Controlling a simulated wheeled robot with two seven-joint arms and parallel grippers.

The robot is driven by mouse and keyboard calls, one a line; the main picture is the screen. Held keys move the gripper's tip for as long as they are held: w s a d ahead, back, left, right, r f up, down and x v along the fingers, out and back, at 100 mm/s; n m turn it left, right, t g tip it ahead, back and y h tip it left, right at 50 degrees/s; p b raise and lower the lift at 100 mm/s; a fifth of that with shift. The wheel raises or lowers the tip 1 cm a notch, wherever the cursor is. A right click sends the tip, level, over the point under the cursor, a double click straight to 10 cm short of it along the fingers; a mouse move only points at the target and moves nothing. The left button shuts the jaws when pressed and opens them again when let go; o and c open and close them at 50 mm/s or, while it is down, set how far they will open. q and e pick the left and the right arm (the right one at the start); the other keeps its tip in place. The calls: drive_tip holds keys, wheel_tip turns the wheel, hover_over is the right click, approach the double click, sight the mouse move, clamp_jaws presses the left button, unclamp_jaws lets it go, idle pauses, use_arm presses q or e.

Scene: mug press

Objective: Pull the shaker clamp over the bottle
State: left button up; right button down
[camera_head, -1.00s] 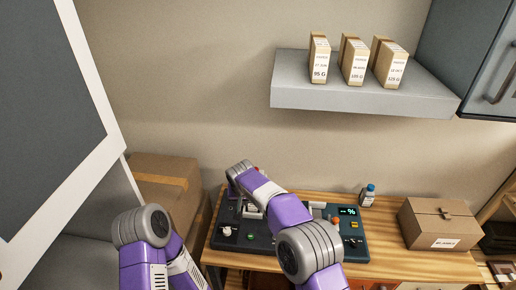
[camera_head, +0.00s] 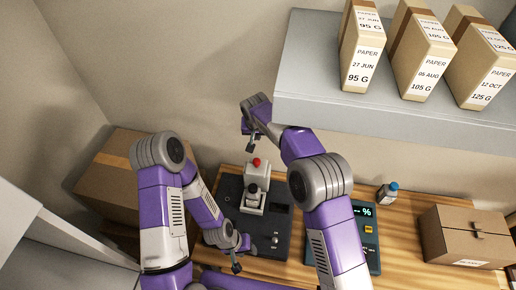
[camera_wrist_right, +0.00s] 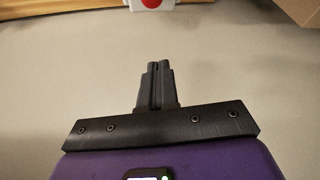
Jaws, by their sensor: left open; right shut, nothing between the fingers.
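A dark shaker base (camera_head: 230,215) sits on the wooden table in the head view. On it stands a pale upright fixture (camera_head: 254,198) with a dark middle and a red knob (camera_head: 256,162) on top; I take it as the clamp. The red knob also shows at the top edge of the right wrist view (camera_wrist_right: 151,3). A small blue-capped bottle (camera_head: 387,194) stands on the table to the right, apart from the base. My right gripper (camera_head: 251,139) is shut and empty, above the fixture. My left gripper (camera_head: 237,262) is open, low at the base's front edge.
A teal unit with a lit display (camera_head: 367,225) stands right of the base, partly behind my right arm. A small carton (camera_head: 465,236) is at the table's right. A grey shelf (camera_head: 400,118) with paper boxes overhangs the back. A large carton (camera_head: 115,180) is at left.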

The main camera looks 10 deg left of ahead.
sight(257, 165)
drive_tip(key=shift+s+f+b, duration=0.2)
drive_tip(key=shift+f+b, duration=1.75)
drive_tip(key=shift+f, duration=3)
